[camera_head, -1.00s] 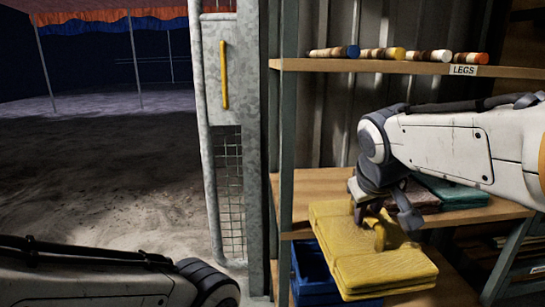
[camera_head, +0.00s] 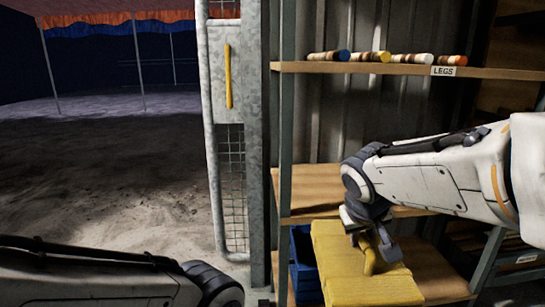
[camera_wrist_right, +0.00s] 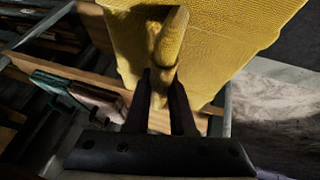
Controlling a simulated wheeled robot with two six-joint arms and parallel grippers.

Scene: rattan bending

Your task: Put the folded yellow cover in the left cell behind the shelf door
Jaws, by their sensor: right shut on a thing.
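The folded yellow cover (camera_head: 340,262) hangs in front of the shelf, below its middle board. My right gripper (camera_head: 372,250) is shut on a raised strap or fold on top of it; the right wrist view shows the two fingers on either side of that yellow roll (camera_wrist_right: 172,38). The shelf's middle board (camera_head: 308,188) is bare at its left end. The mesh door (camera_head: 229,108) with a yellow handle (camera_head: 228,77) stands left of the shelf's post. My left gripper is out of view; only part of my left arm shows.
The upper board (camera_head: 405,69) carries several striped rods and a LEGS label. A blue crate (camera_head: 304,272) sits below the middle board, partly behind the cover. Green (camera_wrist_right: 55,87) and pinkish (camera_wrist_right: 98,98) folded pieces show in the right wrist view.

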